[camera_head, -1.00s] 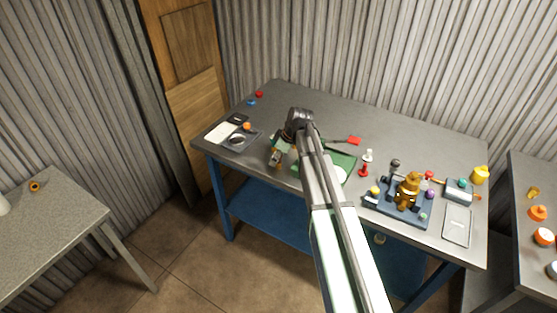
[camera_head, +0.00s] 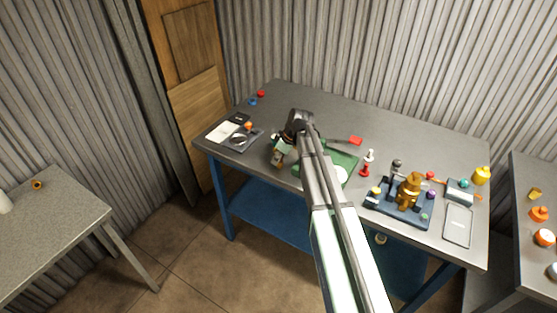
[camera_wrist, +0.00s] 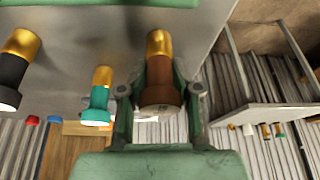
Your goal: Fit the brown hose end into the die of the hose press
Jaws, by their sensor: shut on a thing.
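The brown hose end (camera_wrist: 160,82), a brown cylinder with a gold tip, sits between the two fingers of my gripper (camera_wrist: 160,98), which is shut on it. In the head view my gripper (camera_head: 279,158) is over the left front part of the grey workbench (camera_head: 270,100). A green piece (camera_head: 342,162) with a red-tipped lever (camera_head: 355,141) lies just right of it, partly behind my arm. I cannot tell for sure whether it is the hose press, and no die shows clearly. The hose end is apart from it.
A black hose end (camera_wrist: 14,70) and a teal hose end (camera_wrist: 100,95) show left of the held one in the wrist view. A blue base with a brass fitting (camera_head: 408,190) stands at the bench's right. The bench's back is mostly clear.

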